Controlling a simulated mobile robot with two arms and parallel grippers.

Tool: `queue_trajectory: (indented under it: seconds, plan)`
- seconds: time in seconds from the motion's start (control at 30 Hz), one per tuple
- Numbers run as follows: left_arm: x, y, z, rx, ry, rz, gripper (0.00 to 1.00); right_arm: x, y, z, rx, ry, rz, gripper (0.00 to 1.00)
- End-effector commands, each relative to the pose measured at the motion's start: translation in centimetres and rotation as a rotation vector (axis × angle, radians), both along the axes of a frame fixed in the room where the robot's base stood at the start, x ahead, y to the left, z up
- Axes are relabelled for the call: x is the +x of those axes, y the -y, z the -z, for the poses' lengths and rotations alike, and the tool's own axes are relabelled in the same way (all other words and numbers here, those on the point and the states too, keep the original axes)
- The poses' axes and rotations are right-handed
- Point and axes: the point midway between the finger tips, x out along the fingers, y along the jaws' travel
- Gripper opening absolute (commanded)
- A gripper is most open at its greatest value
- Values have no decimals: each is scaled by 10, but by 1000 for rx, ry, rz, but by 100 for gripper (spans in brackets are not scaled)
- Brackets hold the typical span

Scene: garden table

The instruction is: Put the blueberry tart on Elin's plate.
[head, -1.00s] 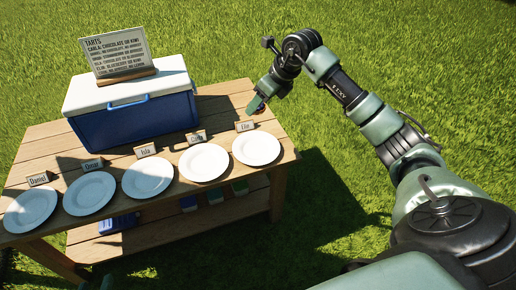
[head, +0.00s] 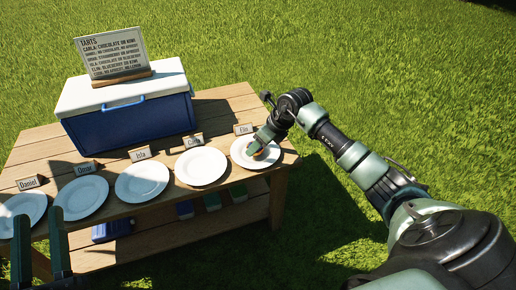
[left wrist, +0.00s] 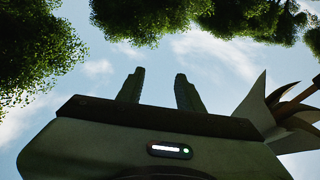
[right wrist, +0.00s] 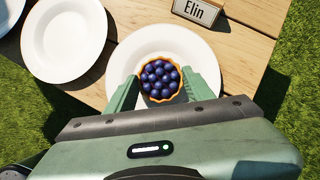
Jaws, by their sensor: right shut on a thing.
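The blueberry tart (right wrist: 160,78), a golden crust filled with dark blue berries, is between the fingers of my right gripper (right wrist: 162,88). In the head view my right gripper (head: 259,147) is over Elin's plate (head: 238,153), with a bit of crust showing. In the right wrist view the white plate (right wrist: 204,52) lies around and under the tart. I cannot tell whether the tart touches it. The name card "Elin" (right wrist: 194,11) stands behind the plate. My left gripper (head: 40,245) is at the lower left of the head view. Its fingers are apart and empty in the left wrist view (left wrist: 158,90).
Other white plates stand in a row to the left, including Carla's (head: 201,166), Isla's (head: 142,181) and Daniel's (head: 22,210). A blue cooler (head: 130,118) with a white lid and a tart sign (head: 115,50) stands behind them on the wooden table (head: 225,104).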

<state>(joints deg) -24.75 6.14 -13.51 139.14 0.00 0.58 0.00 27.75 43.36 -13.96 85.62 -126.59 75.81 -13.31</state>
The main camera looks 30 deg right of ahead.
Motion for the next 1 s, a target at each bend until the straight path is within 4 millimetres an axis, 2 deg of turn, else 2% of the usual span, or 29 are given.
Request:
queue_trajectory:
  seconds: [0.13, 0.47, 0.5, 0.9, 1.0]
  plan:
    - [-6, 0, -11, -19, 66, 4, 36, 0, 0, 10, 1, 2, 2, 12]
    - [-7, 0, -14, -22, 80, 5, 36, 0, 0, 11, 0, 1, 1, 12]
    - [-7, 0, -14, -22, 80, 5, 36, 0, 0, 10, 0, 1, 1, 62]
    - [-6, 0, -13, -19, 68, 5, 36, 0, 1, 7, -1, 2, 1, 62]
    - [0, -1, -1, 1, -6, -1, 36, -5, 3, -2, -3, 2, 1, 62]
